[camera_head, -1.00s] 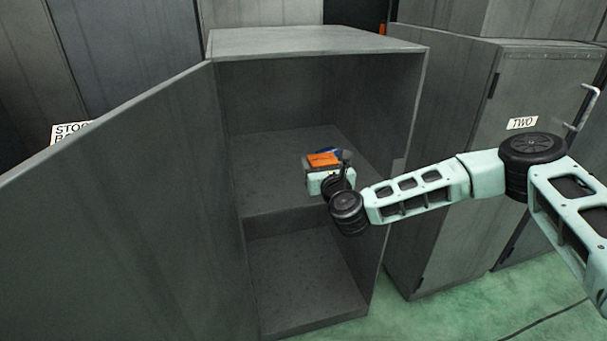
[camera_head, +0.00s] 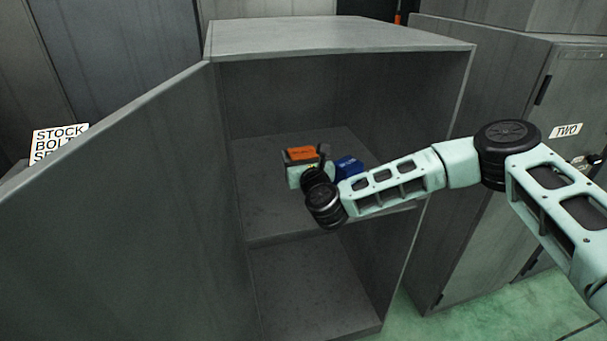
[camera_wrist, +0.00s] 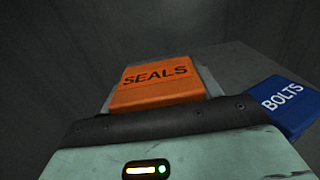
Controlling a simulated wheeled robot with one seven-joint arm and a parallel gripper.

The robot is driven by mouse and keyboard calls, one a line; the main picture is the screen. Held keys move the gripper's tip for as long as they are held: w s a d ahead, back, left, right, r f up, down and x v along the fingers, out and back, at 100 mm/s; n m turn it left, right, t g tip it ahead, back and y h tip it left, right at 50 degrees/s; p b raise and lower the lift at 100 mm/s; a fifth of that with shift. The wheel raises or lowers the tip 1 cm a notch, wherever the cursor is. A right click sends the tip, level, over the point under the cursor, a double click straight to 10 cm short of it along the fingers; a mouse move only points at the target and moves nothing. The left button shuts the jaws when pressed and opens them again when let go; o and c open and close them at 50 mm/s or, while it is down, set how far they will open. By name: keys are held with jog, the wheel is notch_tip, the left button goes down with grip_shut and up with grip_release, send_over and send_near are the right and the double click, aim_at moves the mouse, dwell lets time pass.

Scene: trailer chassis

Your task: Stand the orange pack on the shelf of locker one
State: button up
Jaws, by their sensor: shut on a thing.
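The orange pack (camera_head: 301,154), marked SEALS, is inside the open grey locker (camera_head: 340,38), above its shelf (camera_head: 275,215). My gripper (camera_head: 305,170) is shut on it. In the wrist view the orange pack (camera_wrist: 160,84) shows beyond the dark edge of my gripper, its label facing up toward the camera.
The locker's door (camera_head: 110,220) stands open on the left. A closed locker marked TWO (camera_head: 565,131) is on the right. Bare shelf lies left of the orange pack, and the lower compartment (camera_head: 310,290) is empty.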

jog(key=shift+f, duration=2.7)
jog(key=shift+f, duration=0.1)
jog(key=o, duration=1.1)
jog(key=shift+o, duration=0.2)
